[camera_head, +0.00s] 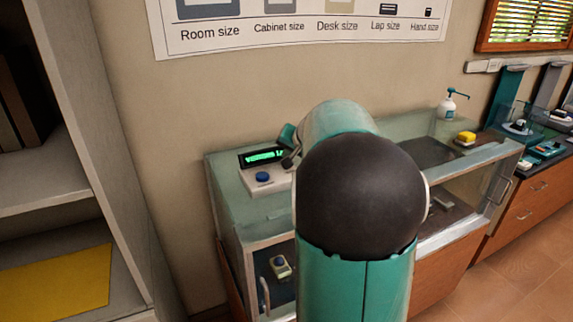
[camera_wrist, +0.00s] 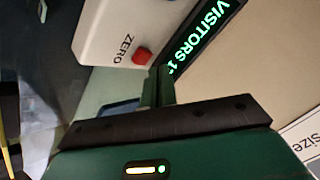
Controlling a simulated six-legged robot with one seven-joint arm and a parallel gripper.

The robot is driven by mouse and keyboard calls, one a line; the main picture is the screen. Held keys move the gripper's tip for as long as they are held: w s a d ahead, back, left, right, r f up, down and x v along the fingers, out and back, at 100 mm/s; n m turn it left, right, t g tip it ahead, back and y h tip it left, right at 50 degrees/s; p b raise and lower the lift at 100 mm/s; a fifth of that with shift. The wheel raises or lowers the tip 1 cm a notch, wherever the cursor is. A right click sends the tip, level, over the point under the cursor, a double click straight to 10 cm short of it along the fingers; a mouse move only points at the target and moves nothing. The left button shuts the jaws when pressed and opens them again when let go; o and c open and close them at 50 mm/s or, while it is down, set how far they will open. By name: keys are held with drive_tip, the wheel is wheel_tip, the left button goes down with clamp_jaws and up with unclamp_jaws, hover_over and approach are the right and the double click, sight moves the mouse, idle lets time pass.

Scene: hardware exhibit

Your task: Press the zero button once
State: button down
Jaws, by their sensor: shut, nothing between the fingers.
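A white counter box (camera_head: 267,178) stands on the glass display case and also fills the upper left of the wrist view (camera_wrist: 100,30). It has a blue button (camera_head: 262,177) and a lit green display (camera_head: 262,156), which reads "VISITORS 1" with the end cut off in the wrist view (camera_wrist: 205,30). The red zero button (camera_wrist: 141,56) is beside the word "ZERO"; in the head view I cannot make it out near my arm. My gripper (camera_wrist: 160,72) is shut and empty, its fingertips close beside the red button. I cannot tell whether they touch the box.
A shelf unit (camera_head: 95,140) is at the left. The size poster (camera_head: 300,45) hangs on the wall behind.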

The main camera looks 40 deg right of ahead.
drive_tip(key=shift+f, duration=0.1)
drive_tip(key=shift+f, duration=0.3)
drive_tip(key=shift+f, duration=0.5)
idle(0.8)
idle(0.4)
drive_tip(key=shift+r, duration=0.9)
wheel_tip(320, 180, up, 5)
idle(0.3)
idle(0.7)
